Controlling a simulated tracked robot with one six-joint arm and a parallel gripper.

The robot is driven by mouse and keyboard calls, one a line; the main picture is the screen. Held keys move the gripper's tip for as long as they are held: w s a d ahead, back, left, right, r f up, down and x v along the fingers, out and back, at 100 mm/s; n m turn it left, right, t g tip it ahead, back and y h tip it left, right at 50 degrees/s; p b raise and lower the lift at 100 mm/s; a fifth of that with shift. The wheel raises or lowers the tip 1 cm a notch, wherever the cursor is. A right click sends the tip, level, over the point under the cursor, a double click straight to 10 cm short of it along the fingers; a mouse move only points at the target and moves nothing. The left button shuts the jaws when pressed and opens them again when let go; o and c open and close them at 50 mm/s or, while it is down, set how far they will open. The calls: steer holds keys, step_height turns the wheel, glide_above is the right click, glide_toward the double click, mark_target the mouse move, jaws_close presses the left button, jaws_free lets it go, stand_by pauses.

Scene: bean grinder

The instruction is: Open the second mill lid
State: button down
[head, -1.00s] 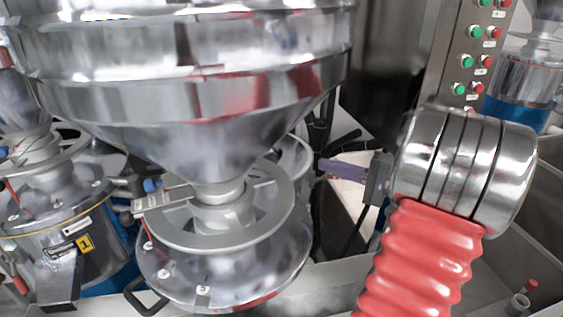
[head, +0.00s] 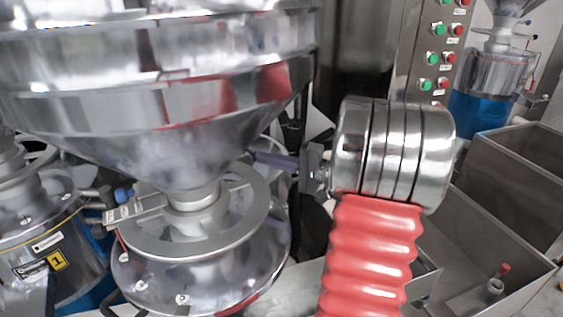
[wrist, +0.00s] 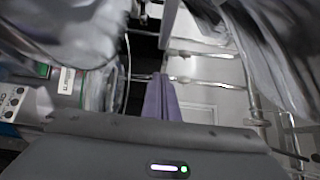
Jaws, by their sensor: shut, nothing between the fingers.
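The mill in the middle of the head view has a round shiny metal lid (head: 205,270), with a grey ring (head: 250,215) above it and a large steel hopper (head: 160,110) over both. Its number is not visible. To its left stands a mill with a yellow "1" label (head: 57,261). My gripper (head: 256,157) has purple fingers and is shut and empty. It is just right of the hopper's lower cone, above the level of the lid; the hopper may hide the fingertips. The closed fingers also show in the wrist view (wrist: 160,88).
A panel of green and red buttons (head: 437,58) stands at the back. Steel bins (head: 480,235) lie at the right, and another machine with a blue band (head: 482,110) stands behind them. In the wrist view, metal rails (wrist: 200,54) run beyond the fingers.

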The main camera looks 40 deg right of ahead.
steer(key=shift+s+a, duration=0.2)
steer(key=shift+a, duration=0.7)
steer(key=shift+s+a, duration=0.2)
steer(key=shift+a, duration=0.65)
steer(key=shift+a, duration=0.1)
